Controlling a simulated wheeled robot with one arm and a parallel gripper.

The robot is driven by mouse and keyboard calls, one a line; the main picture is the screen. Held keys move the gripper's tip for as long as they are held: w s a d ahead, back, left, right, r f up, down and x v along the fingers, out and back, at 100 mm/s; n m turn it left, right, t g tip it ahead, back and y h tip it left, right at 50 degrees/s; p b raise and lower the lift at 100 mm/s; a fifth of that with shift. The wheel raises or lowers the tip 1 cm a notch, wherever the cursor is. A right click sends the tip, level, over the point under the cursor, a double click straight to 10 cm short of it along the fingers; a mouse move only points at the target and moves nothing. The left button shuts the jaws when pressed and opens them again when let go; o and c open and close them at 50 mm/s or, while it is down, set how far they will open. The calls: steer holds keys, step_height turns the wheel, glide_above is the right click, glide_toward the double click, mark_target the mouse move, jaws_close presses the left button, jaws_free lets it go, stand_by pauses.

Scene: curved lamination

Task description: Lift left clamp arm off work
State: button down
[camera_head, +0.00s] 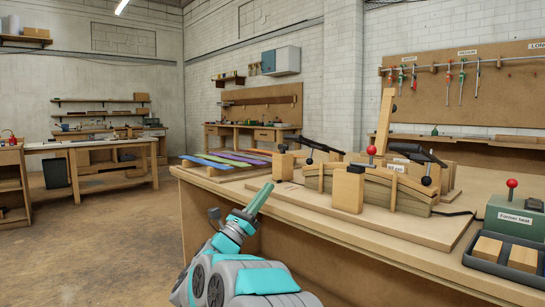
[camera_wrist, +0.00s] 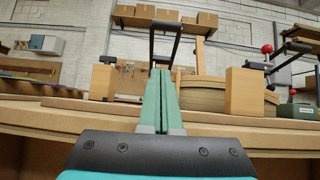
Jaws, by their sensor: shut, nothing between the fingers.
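The left clamp arm (camera_head: 318,145) is a black bar on the left of the wooden former (camera_head: 385,190). In the wrist view a black looped handle (camera_wrist: 166,27), which looks like this arm, stands just beyond my fingertips. My gripper (camera_head: 268,187) is shut and empty, pointing up at the bench's front edge, below and left of the clamp arm. Its green fingers (camera_wrist: 161,72) are together in the wrist view. They overlap the handle's lower end there; I cannot tell whether they touch. The clamp's contact with the work is hidden.
A right black clamp arm (camera_head: 418,153) and red knob (camera_head: 371,150) are near the former. Wooden blocks (camera_head: 348,191) stand beside it. A green box labelled "Former heat" (camera_head: 515,220) and a tray (camera_head: 489,262) are at right. Coloured strips (camera_head: 215,161) lie at left.

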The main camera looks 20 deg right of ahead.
steer(key=s+a+r+p+x, duration=0.1)
steer(key=r+p+x, duration=0.1)
steer(key=x, duration=1)
steer(key=shift+r+m+g, duration=0.35)
steer(key=shift+m+g, duration=0.05)
steer(key=shift+r, duration=0.1)
